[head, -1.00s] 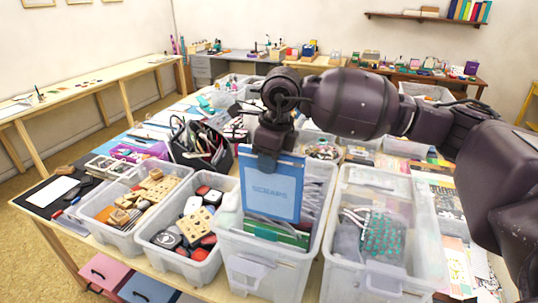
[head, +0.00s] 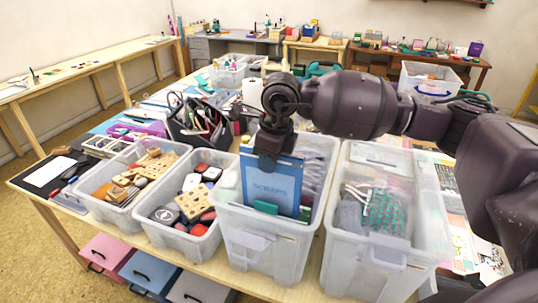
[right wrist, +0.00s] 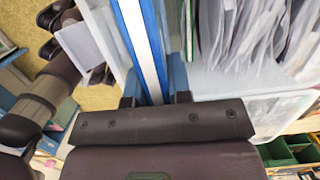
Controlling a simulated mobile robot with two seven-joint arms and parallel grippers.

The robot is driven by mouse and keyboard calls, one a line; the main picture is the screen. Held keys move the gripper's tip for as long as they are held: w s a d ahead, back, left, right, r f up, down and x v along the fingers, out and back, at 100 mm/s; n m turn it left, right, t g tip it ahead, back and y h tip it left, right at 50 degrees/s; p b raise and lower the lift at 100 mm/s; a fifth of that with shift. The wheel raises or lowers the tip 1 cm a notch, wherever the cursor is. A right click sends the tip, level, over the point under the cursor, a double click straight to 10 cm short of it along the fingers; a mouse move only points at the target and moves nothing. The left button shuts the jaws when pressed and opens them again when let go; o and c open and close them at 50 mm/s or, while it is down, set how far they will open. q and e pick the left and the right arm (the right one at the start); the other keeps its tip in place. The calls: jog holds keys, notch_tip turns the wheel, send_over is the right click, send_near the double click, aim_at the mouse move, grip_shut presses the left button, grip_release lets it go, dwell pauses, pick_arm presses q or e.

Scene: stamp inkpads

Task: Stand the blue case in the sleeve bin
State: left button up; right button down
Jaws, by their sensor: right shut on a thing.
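The blue case (head: 271,184), a flat upright panel with "SCRAPS" on its front, is held by its top edge in my right gripper (head: 272,152). In the right wrist view the case (right wrist: 140,40) shows edge-on, blue with a white band, between the fingers (right wrist: 155,97). The case stands upright, its lower part within the clear sleeve bin (head: 250,240), in front of upright clear sleeves (head: 316,170). Green items (head: 266,207) show at its lower edge. Whether its bottom touches the bin floor is hidden.
A clear bin with grey and teal material (head: 385,210) stands close on the right. Bins of stamps (head: 190,205) and wooden blocks (head: 135,180) stand on the left. A black caddy (head: 200,125) of tools sits behind. My right arm crosses above the right bin.

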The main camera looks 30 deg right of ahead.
aim_at(270, 182)
notch_tip(270, 182, down, 5)
jog(key=shift+f+b, duration=0.1)
jog(key=shift+b, duration=1.15)
pick_arm(q)
jog(key=shift+g, duration=0.3)
jog(key=shift+s+f+b, duration=0.2)
jog(key=shift+f, duration=0.65)
jog(key=shift+s+f+b, duration=0.15)
jog(key=shift+s+f, duration=0.1)
jog(key=shift+f, duration=0.65)
jog(key=shift+s+f+b, duration=0.2)
jog(key=shift+f, duration=0.65)
pick_arm(e)
jog(key=shift+f, duration=0.85)
pick_arm(q)
jog(key=shift+w+r, duration=0.15)
jog(key=shift+w, duration=0.05)
pick_arm(e)
jog(key=c, duration=1)
grip_release()
pick_arm(q)
jog(key=shift+s, duration=0.1)
pick_arm(e)
jog(key=shift+o, duration=0.2)
jog(key=shift+r, duration=0.2)
jog(key=r, duration=0.6)
jog(key=s+d+r, duration=0.1)
jog(key=r, duration=0.2)
jog(key=shift+s+r, duration=0.1)
jog(key=shift+r, duration=0.55)
